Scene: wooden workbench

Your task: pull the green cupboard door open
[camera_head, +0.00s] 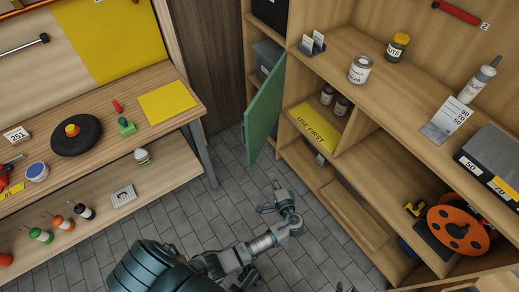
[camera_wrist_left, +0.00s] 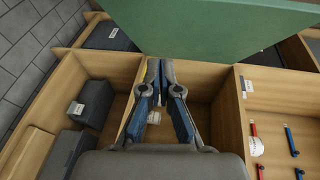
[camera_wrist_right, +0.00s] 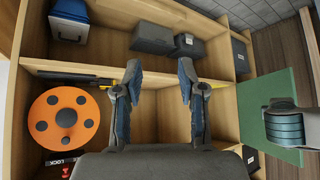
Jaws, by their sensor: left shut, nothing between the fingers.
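The green cupboard door (camera_head: 265,110) stands swung out from the shelf unit, left of the compartment with the yellow "USE FIRST" label. No handle shows on it. My right gripper (camera_wrist_right: 158,75) is open and empty, facing the shelf compartments. I cannot make it out in the head view.
The wooden shelf unit (camera_head: 360,135) holds jars, grey boxes and an orange reel (camera_head: 458,229). The reel also shows in the right wrist view (camera_wrist_right: 64,118). A workbench (camera_head: 95,105) with small items stands at the left. Tiled floor (camera_head: 200,215) between them is clear.

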